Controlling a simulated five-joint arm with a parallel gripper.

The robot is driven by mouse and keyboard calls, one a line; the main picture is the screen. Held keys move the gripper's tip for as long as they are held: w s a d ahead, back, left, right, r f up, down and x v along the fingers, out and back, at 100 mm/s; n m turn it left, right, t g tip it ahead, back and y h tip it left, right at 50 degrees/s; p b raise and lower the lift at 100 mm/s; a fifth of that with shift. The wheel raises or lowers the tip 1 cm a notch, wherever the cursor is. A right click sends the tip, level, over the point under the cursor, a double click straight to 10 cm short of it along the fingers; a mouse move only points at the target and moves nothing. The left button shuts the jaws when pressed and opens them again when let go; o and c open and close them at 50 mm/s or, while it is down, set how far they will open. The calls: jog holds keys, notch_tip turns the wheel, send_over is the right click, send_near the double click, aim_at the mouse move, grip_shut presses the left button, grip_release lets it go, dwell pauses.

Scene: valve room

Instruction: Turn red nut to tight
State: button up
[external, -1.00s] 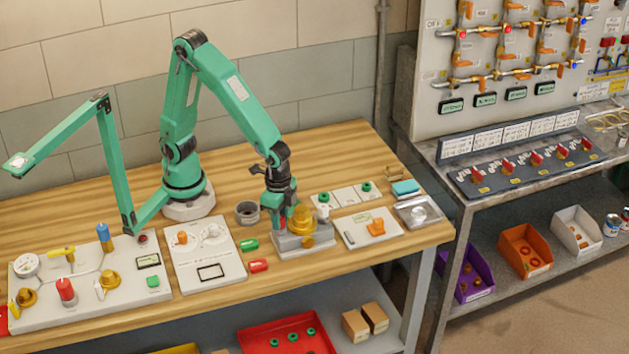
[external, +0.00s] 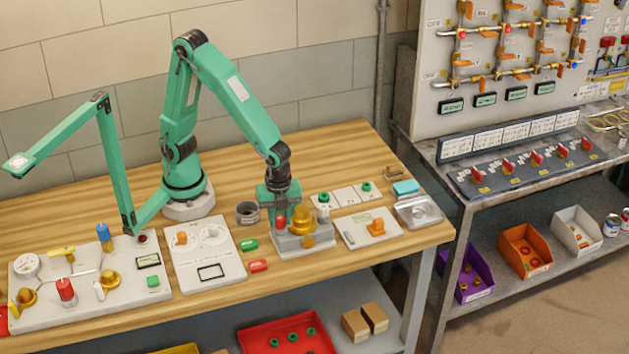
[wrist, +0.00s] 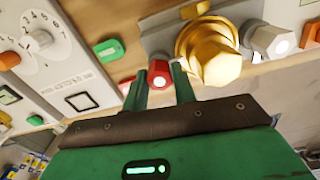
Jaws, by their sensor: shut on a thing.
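The red nut (wrist: 159,74) sits beside a large brass fitting (wrist: 212,52) on a grey block; in the external view the red nut (external: 280,222) is at the block's left end, next to the brass fitting (external: 302,221). My gripper (wrist: 158,82) is shut on the red nut, with one green finger on each side of it. In the external view my gripper (external: 279,212) points down at the left of the grey block (external: 305,243). The fingers' inner contact faces are hidden.
A green piece (external: 249,244) and a red piece (external: 259,266) lie left of the block. A dial panel (external: 202,258) stands further left. A grey cup (external: 247,212) is behind. A panel with an orange handle (external: 376,227) stands close on the right.

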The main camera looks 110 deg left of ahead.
aim_at(280, 217)
jog(key=shift+m, duration=0.4)
jog(key=o, duration=1)
jog(key=shift+r, duration=0.15)
jog(key=shift+r, duration=3.8)
jog(key=shift+a+r, duration=0.1)
jog(key=s+a+r+n+t, duration=0.2)
jog(key=s+r+n, duration=0.2)
jog(key=s+n, duration=0.1)
jog(key=s+a+r+n+t, duration=0.2)
jog(key=s+r+n+t, duration=0.1)
jog(key=s+n, duration=0.3)
jog(key=shift+s+a+r+t, duration=0.3)
jog(key=shift+s+r, duration=0.1)
jog(key=shift+r, duration=0.35)
